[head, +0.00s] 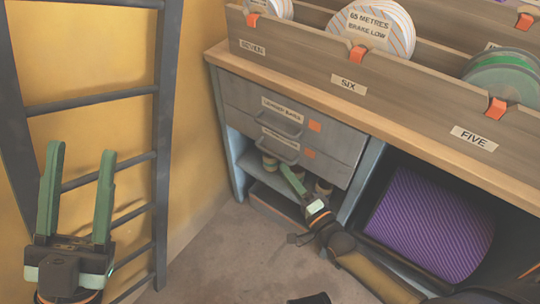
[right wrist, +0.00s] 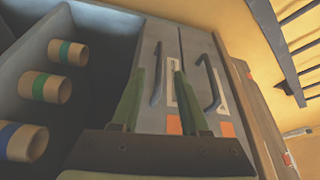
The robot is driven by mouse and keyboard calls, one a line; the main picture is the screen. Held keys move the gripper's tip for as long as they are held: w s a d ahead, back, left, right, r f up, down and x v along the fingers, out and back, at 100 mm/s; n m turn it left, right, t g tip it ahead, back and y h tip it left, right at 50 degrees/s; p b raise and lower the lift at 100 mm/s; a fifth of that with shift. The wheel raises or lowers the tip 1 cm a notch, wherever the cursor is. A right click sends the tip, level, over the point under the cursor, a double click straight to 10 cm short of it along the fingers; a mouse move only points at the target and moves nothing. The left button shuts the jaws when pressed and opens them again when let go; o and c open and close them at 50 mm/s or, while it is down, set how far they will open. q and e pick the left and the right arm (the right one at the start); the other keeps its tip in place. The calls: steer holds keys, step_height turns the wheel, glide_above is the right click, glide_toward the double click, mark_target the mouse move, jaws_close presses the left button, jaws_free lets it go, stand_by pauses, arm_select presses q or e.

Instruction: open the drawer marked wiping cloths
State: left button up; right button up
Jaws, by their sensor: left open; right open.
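Two grey drawers are stacked under the wooden worktop in the head view. The upper drawer (head: 242,96) and the lower drawer (head: 240,122) are both shut, each with a bar handle, a pale label and an orange square. The labels are too small to read surely; the lower handle (head: 278,150) partly covers its label. My right gripper (head: 291,178) is open just below and in front of the lower handle. In the right wrist view its fingers (right wrist: 159,74) appear on either side of that handle (right wrist: 155,76); contact cannot be told. My left gripper (head: 80,160) is open and empty, far left.
A dark ladder (head: 163,120) stands against the yellow wall at left. Below the drawers is an open shelf with banded rolls (right wrist: 52,88). A purple ribbed roll (head: 430,225) sits in a bay at right. A wooden rack (head: 300,67) of discs stands on the worktop (head: 400,145).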

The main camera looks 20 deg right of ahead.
mark_target(270, 151)
steer(key=b+x, duration=0.2)
steer(key=x, duration=0.7)
jaws_close()
stand_by(1.2)
